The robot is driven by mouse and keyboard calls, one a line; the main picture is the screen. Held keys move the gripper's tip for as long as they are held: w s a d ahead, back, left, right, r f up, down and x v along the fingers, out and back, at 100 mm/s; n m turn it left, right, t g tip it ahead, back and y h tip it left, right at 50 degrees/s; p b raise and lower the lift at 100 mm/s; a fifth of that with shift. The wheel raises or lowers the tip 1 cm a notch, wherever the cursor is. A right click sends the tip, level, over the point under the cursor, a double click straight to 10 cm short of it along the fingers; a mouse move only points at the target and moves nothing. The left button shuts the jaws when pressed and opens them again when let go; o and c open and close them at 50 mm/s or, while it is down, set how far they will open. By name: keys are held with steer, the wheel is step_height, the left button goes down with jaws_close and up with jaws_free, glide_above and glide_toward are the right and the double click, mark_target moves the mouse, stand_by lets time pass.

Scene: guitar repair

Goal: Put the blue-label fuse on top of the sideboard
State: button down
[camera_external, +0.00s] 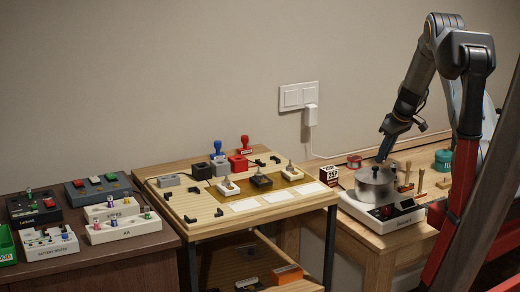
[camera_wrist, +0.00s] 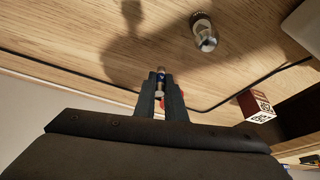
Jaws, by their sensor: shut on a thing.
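My gripper (camera_external: 384,150) is at the right in the external view, pointing down above or behind a silver pot. In the wrist view my gripper (camera_wrist: 160,78) is shut on a small cylinder with a metal cap, the fuse (camera_wrist: 160,70). A dark, bluish band shows on it between the fingers, but its label is too small to read. A wood top (camera_wrist: 80,30) lies beyond the fingertips. The fuse cannot be made out in the external view. The right-hand wooden unit (camera_external: 345,233) is under the arm; a dark brown cabinet (camera_external: 110,262) stands at the left.
The silver pot (camera_external: 375,186) sits on a white scale (camera_external: 385,217). A small box (camera_wrist: 256,106), a metal-capped cylinder (camera_wrist: 204,38) and a black cable (camera_wrist: 100,76) lie near the gripper. A light workbench (camera_external: 180,235) with stamps and jigs stands in the middle.

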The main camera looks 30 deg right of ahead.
step_height(320, 180, up, 8)
steer(key=shift+f+b, duration=0.25)
steer(key=shift+b, duration=0.6)
steer(key=s+a, duration=0.3)
steer(key=a, duration=0.6)
steer(key=s+a, duration=0.2)
steer(key=a, duration=0.8)
steer(key=s+a, duration=1.1)
steer(key=a, duration=0.1)
steer(key=shift+s+f+m+h, duration=0.3)
steer(key=shift+s+f+m, duration=0.45)
steer(key=shift+s+f, duration=0.55)
steer(key=shift+s+f+m+h, duration=0.3)
steer(key=shift+s+f+m, duration=0.45)
steer(key=shift+s+f, duration=0.45)
steer(key=shift+s+r, duration=0.15)
